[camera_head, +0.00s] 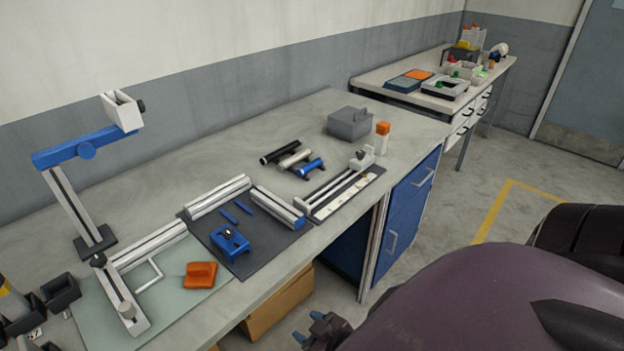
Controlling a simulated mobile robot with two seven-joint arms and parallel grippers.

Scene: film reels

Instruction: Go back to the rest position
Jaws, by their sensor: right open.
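My right gripper (309,327) shows at the bottom edge, in front of the workbench and low beside a cardboard box. It is dark, its fingers are apart, and I see nothing between them. Most of its arm is hidden behind the large purple part of my own body at bottom right. My left gripper is not in view. The long workbench (330,107) runs from lower left to upper middle. On it a dark mat (270,255) carries a blue device (230,243), metal rails (277,207) and small blue rods.
A blue-armed stand (75,150) rises at the left. An orange block (200,275) lies on a green mat (95,310). Blue drawers (405,215) and the cardboard box (280,303) are under the bench.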

